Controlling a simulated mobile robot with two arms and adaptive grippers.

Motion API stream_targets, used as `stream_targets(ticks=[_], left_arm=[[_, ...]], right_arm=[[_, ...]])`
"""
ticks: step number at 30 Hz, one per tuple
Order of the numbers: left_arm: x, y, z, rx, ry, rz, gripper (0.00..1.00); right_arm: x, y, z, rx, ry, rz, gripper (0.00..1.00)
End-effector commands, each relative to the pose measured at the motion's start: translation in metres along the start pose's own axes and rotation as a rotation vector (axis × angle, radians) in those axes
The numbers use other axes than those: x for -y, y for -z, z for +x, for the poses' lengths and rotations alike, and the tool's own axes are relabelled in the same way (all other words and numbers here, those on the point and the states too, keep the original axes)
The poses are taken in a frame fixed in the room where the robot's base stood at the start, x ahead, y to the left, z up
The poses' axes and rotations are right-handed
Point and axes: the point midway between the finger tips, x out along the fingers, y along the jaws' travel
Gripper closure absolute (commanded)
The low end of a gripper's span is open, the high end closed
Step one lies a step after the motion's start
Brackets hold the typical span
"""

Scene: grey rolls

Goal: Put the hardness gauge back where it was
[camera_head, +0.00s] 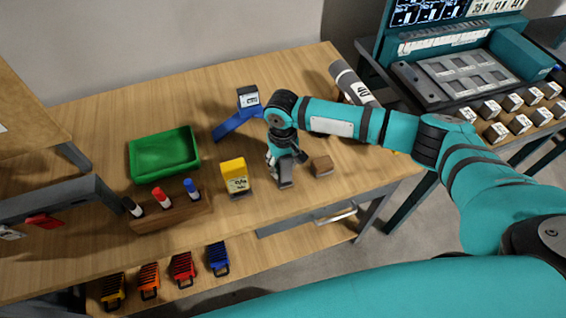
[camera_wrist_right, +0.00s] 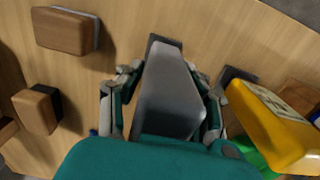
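A grey upright device (camera_head: 285,172), possibly the hardness gauge, stands near the front of the wooden table; no label is readable on it. My right gripper (camera_head: 284,156) is over it from above. In the right wrist view, the fingers of the right gripper (camera_wrist_right: 166,85) lie close against both sides of the grey device (camera_wrist_right: 168,95), and its dark foot shows beyond them. A yellow device (camera_head: 235,177) with a pale label stands just left of it; it also shows in the right wrist view (camera_wrist_right: 275,125). My left gripper is not in view.
A wooden block (camera_head: 321,165) lies right of the gripper. A blue stand with a display (camera_head: 248,97) and a grey roll (camera_head: 350,80) are behind. A green tray (camera_head: 163,155) and a marker holder (camera_head: 172,212) stand left. Some bare table lies between tray and wall.

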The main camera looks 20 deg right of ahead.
Motion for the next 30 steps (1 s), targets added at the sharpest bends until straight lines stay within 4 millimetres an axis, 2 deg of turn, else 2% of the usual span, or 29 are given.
stream_targets(ticks=[1,3,4,14,17,30], left_arm=[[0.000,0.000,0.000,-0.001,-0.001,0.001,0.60],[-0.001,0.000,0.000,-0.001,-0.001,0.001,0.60],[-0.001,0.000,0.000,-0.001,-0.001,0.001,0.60],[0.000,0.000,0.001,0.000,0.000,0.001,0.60],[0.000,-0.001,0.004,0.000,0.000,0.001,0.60],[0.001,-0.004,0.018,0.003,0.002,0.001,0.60]], right_arm=[[0.000,0.000,0.000,0.000,0.000,0.000,0.54],[0.000,0.000,0.000,0.000,0.000,0.000,0.45],[0.000,0.000,0.000,0.000,0.000,0.000,0.44],[0.000,0.000,-0.005,0.000,0.001,-0.001,0.44],[0.000,0.001,-0.017,-0.002,0.003,-0.001,0.44],[0.000,0.001,-0.105,-0.003,0.002,0.000,0.44]])
